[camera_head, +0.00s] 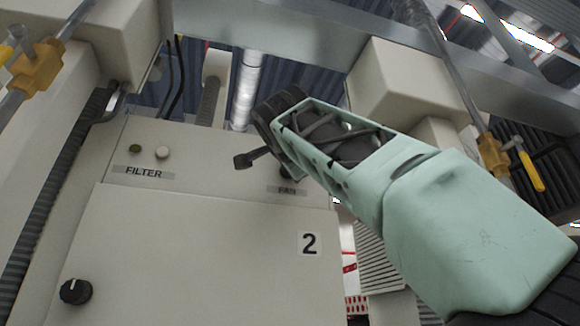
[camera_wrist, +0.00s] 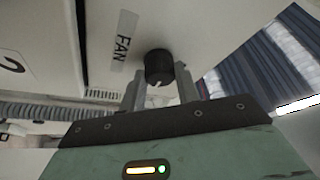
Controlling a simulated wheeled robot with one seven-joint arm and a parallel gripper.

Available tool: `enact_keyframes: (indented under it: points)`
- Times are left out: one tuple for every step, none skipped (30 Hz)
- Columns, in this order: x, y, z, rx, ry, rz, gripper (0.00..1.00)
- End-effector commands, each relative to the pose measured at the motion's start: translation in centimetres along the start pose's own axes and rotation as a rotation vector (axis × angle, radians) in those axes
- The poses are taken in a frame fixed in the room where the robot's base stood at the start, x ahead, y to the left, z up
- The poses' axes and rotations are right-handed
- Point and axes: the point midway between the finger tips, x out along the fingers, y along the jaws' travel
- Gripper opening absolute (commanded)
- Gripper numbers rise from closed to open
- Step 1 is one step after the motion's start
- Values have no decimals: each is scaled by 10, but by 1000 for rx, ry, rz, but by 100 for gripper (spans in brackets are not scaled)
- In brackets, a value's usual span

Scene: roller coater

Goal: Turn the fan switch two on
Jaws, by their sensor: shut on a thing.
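The fan switch is a round black knob (camera_wrist: 158,67) with a white mark, beside the FAN label (camera_wrist: 122,41) in the wrist view. My gripper (camera_wrist: 160,72) has one grey finger on each side of the knob and is shut on it. In the head view my gripper (camera_head: 264,160) reaches in from the right to the upper part of the panel marked 2 (camera_head: 309,243). There the FAN label (camera_head: 287,190) shows just below my gripper, and my gripper mostly hides the knob.
A FILTER label (camera_head: 144,172) with two small round buttons (camera_head: 148,152) is at the panel's upper left. Another black knob (camera_head: 75,291) is at the lower left. Beige boxes (camera_head: 411,82) and pipes with yellow valves (camera_head: 494,154) stand close around my arm.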

Motion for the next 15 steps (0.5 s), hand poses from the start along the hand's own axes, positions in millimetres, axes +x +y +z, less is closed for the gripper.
enact_keyframes:
  points:
    - [0,0,-1,2,1,-1,9]
    - [0,0,-1,2,1,-1,9]
    - [0,0,-1,2,1,-1,9]
    - [0,0,-1,2,1,-1,9]
    - [0,0,-1,2,1,-1,9]
    - [0,0,-1,2,1,-1,9]
    - [0,0,-1,1,1,-1,9]
    - [0,0,-1,1,1,-1,37]
    - [0,0,-1,1,1,-1,48]
    - [0,0,-1,1,1,-1,54]
    - [0,0,-1,1,1,-1,54]
    - [0,0,-1,1,1,-1,54]
    - [0,0,-1,1,0,-1,54]
    - [0,0,0,0,0,-1,54]
    - [0,0,0,0,0,-1,54]
